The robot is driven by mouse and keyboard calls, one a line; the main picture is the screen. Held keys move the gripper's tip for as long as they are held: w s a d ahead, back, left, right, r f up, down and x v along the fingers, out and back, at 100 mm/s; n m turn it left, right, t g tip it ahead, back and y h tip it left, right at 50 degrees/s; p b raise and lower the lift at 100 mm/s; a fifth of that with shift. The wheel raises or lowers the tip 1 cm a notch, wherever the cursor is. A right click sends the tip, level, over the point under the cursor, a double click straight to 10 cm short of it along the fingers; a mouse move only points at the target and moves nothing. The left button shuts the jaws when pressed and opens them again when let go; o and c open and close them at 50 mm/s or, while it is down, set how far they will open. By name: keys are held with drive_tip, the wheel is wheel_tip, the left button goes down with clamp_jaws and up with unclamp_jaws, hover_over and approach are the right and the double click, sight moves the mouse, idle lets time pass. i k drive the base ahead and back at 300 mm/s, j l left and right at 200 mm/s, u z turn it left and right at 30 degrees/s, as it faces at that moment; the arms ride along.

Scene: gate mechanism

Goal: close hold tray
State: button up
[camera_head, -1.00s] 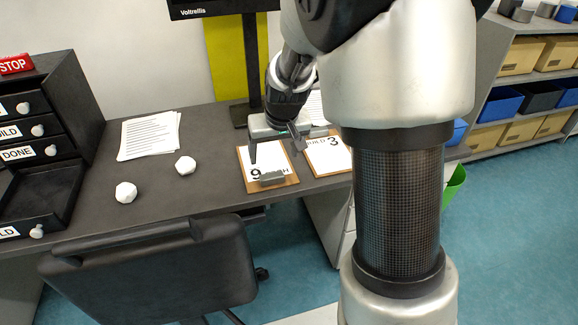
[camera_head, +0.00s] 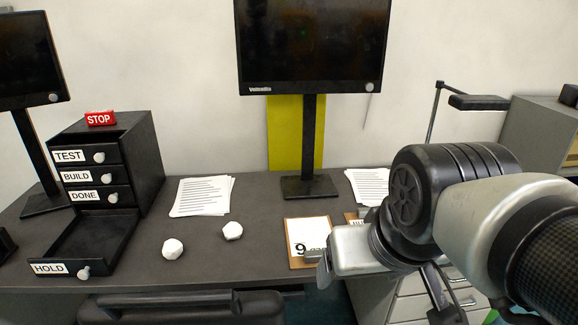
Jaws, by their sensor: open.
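The hold tray (camera_head: 110,238) is the lowest drawer of the black drawer unit (camera_head: 145,165) on the left of the desk. It is pulled out toward me, with a white "HOLD" label and a white knob (camera_head: 84,272) on its front. No object shows inside it. My gripper (camera_head: 328,268) is over the front right of the desk, near the clipboards, well to the right of the tray. One finger shows clearly, pointing down; the other is largely hidden by my own arm. I see nothing held.
Two white faceted pieces (camera_head: 202,240) lie on the desk between tray and gripper. A clipboard (camera_head: 308,238) lies by my gripper. A chair back (camera_head: 185,306) stands at the desk's front edge. A monitor (camera_head: 312,45) stands behind. The TEST, BUILD and DONE drawers look shut.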

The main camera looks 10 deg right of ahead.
sight(93, 244)
drive_tip(key=k+u, duration=0.15)
drive_tip(key=u, duration=0.35)
drive_tip(key=k+u, duration=0.15)
drive_tip(key=u, duration=0.35)
drive_tip(key=k+j+u, duration=0.1)
drive_tip(key=u, duration=0.4)
drive_tip(key=i+j, duration=0.1)
drive_tip(key=j, duration=0.35)
drive_tip(key=i+j, duration=0.1)
drive_tip(key=j, duration=0.35)
drive_tip(key=i+j, duration=0.15)
drive_tip(key=j, duration=0.3)
drive_tip(key=i+l, duration=0.3)
drive_tip(key=l, duration=0.2)
